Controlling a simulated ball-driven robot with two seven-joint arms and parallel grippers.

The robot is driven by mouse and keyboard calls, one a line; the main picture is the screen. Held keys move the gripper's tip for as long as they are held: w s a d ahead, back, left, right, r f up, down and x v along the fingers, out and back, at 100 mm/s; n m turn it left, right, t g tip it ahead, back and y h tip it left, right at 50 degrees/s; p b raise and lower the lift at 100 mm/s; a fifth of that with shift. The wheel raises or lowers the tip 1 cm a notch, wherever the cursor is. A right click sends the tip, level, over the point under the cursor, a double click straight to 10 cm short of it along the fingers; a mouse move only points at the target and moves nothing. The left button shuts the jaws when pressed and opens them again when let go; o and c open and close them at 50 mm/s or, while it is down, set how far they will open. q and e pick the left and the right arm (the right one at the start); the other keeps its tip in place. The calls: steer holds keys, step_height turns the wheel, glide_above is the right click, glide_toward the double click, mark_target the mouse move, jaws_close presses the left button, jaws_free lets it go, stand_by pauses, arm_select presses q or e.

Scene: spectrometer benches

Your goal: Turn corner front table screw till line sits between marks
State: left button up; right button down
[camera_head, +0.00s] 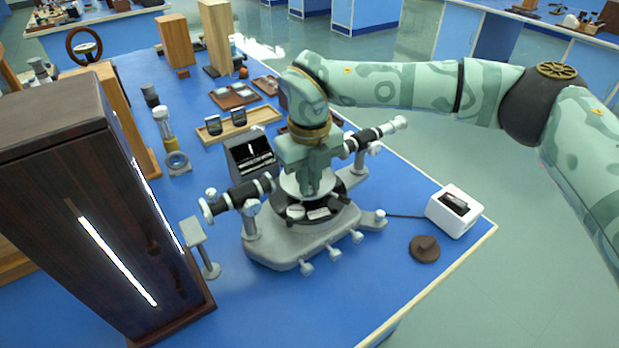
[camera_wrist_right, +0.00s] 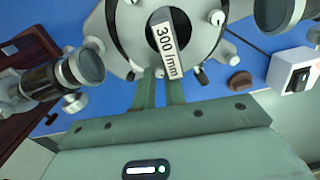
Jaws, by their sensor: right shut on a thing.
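The spectrometer (camera_head: 285,247) stands on the blue bench, with a small round table (camera_head: 293,183) at its middle. In the right wrist view the round table (camera_wrist_right: 120,28) carries a grating plate marked "300 /mm" (camera_wrist_right: 168,46) and has screws (camera_wrist_right: 217,17) around it. My right gripper (camera_head: 310,190) reaches down over the round table. In the wrist view its two fingers (camera_wrist_right: 160,76) are shut on a screw at the table's near edge, mostly hidden between them. A small dark screen (camera_head: 250,158) behind the spectrometer shows a white line; its marks are too small to read. My left gripper is out of view.
Two telescope-like tubes (camera_head: 243,195) (camera_head: 372,138) flank the round table. A tall dark wooden cabinet (camera_head: 105,215) stands at left. A white box (camera_head: 455,210) and a brown knob-like piece (camera_head: 424,249) lie at right, by the bench edge. The front of the bench is clear.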

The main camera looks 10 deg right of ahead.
steer(key=c, duration=1.5)
jaws_free()
steer(key=shift+o, duration=0.2)
steer(key=shift+r, duration=0.1)
step_height(320, 180, up, 16)
steer(key=p, duration=0.3)
steer(key=shift+p, duration=0.4)
steer(key=shift+r, duration=0.1)
